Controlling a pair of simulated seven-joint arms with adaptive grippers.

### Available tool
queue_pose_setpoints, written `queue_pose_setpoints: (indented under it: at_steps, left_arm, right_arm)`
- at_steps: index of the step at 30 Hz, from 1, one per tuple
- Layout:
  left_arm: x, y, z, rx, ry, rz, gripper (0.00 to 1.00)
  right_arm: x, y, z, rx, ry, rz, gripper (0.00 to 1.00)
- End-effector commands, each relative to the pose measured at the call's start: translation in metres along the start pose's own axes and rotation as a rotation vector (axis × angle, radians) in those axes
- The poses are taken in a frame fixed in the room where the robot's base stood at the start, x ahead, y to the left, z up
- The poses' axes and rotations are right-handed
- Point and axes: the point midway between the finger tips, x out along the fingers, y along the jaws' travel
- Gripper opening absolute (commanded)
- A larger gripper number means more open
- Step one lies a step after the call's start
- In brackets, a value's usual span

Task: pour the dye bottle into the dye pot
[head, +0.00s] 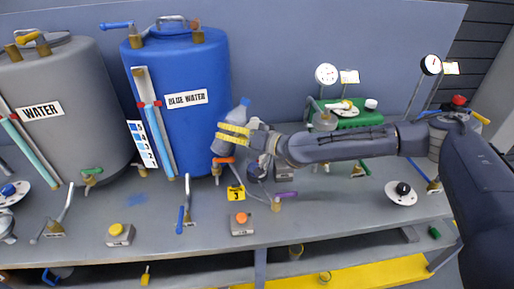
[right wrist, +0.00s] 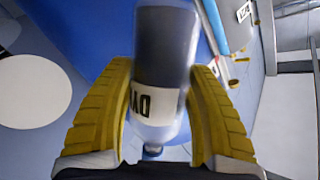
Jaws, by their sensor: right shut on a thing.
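The dye bottle (head: 239,114) is in my right gripper (head: 233,135), in front of the blue tank's lower right side. It leans with its narrow top up and to the right. The yellow fingers press on both sides of it. In the right wrist view the bottle (right wrist: 164,50) fills the middle between the fingers, with a dark band, a white label reading "DY" and its narrow end low in the picture. A dark round vessel (head: 257,170) sits on the bench just below my right gripper, partly hidden; I cannot tell whether it is the dye pot. My left gripper is not in view.
The blue water tank (head: 188,125) stands close behind the bottle, with an orange-handled tap (head: 224,160) below it. The grey water tank (head: 60,110) is at left. Gauges stand at right.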

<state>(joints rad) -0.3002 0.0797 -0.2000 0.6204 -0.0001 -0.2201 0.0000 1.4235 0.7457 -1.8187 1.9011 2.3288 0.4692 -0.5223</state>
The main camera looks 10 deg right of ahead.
Motion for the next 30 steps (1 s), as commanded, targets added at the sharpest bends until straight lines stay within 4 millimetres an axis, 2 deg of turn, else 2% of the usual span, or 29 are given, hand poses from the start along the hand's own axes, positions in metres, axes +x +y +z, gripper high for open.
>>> queue_pose_setpoints:
  at_steps: [6, 30]
  left_arm:
    - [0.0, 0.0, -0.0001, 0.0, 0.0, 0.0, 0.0]
    - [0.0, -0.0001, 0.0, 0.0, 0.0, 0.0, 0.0]
  right_arm:
    - [0.0017, -0.002, 0.0029, 0.092, 0.028, -0.029, 0.07]
    - [0.004, -0.0038, 0.0079, 0.171, 0.05, -0.056, 0.07]
